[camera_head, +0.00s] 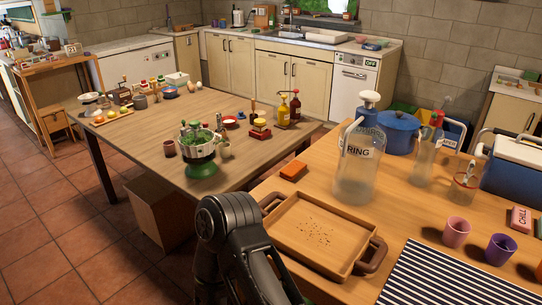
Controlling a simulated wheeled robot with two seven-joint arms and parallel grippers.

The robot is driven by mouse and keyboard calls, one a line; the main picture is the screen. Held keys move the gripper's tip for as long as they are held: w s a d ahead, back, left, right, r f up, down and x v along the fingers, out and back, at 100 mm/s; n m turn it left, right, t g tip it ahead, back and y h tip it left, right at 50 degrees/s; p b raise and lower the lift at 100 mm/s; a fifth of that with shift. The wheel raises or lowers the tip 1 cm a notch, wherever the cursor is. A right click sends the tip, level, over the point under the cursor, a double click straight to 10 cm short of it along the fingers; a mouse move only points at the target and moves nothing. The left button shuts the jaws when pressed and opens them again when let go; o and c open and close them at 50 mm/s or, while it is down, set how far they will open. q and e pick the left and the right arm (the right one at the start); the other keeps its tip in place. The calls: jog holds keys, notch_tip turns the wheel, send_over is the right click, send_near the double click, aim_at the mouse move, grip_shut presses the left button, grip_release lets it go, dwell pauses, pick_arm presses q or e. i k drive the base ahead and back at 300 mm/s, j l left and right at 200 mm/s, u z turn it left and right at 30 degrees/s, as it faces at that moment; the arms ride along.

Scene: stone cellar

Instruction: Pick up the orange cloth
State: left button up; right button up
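A small orange block-like piece (293,170), which may be the folded orange cloth, lies flat on the near wooden table (290,195), close to its left edge. It sits behind the wooden tray and left of the big clear dispenser bottle. Nothing touches it that I can see. A black arm link of mine rises at the bottom centre, in front of the tray's left side. No gripper fingers show in the head view.
A wooden tray (318,236) with dark crumbs, a clear dispenser (357,165), a blue pot (398,132), cups (456,231), a striped mat (455,280) and a blue cooler (514,167) crowd the near table. A second table (150,140) stands beyond.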

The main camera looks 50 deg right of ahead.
aim_at(290, 172)
jog(key=i+j+z, duration=0.3)
jog(key=i+z, duration=0.2)
jog(key=i, duration=0.15)
jog(key=i+j+z, duration=0.95)
jog(key=j, duration=0.4)
jog(key=i, duration=0.1)
